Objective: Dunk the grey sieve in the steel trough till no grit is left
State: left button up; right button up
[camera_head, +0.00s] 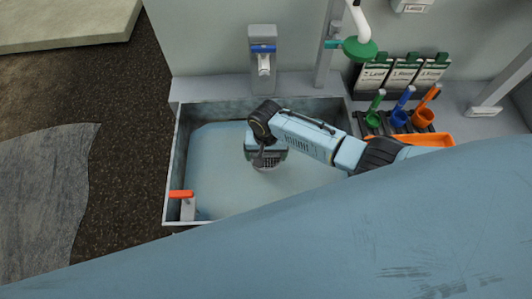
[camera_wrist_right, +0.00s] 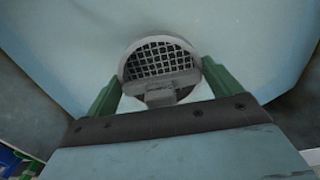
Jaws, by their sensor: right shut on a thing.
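The steel trough (camera_head: 171,165) is filled with pale blue water (camera_head: 220,180). My right gripper (camera_head: 266,151) reaches in from the right over the trough's middle, pointing down. In the right wrist view its two green fingers (camera_wrist_right: 163,88) are shut on the block-like handle of the grey sieve (camera_wrist_right: 160,60). The sieve's round rim and dark square mesh face the camera, and I see no clear grit on it. In the head view the sieve (camera_head: 266,165) is partly hidden by the gripper; I cannot tell whether it touches the water. My left gripper is not in view.
A tap with a blue handle (camera_head: 263,48) stands behind the trough. A red-handled valve (camera_head: 181,194) sits at its near left corner. Green, blue and orange scoops (camera_head: 400,117) stand at the right, beside an orange tray (camera_head: 425,140).

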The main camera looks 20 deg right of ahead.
jog(key=shift+r+p, duration=2.85)
jog(key=shift+r, duration=2.45)
jog(key=shift+w, duration=0.1)
